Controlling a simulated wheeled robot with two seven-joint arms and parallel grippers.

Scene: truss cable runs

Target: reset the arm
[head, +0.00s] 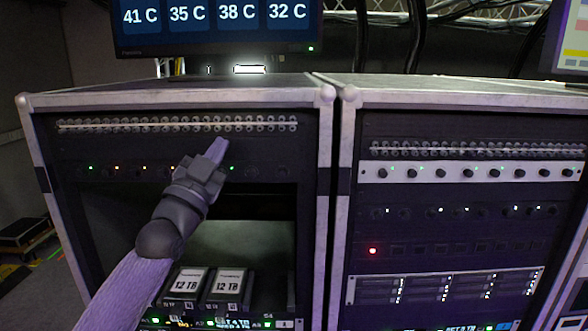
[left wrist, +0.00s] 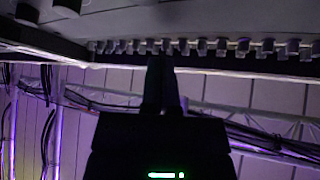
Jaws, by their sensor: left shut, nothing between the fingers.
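My left arm reaches in from the lower left of the head view. Its gripper (head: 219,146) is in front of the left rack (head: 190,98), just below the row of round connectors (head: 180,125). In the left wrist view the gripper (left wrist: 162,85) points up toward a row of connectors (left wrist: 210,47), with its fingers together and nothing seen between them. Whether the fingertips touch the rack cannot be told. My right gripper is not in view.
Two boxes labelled 12 TB (head: 187,284) sit in the left rack's open bay. A second rack (head: 450,92) with lit panels stands close on the right. Dark cables (head: 417,35) hang behind.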

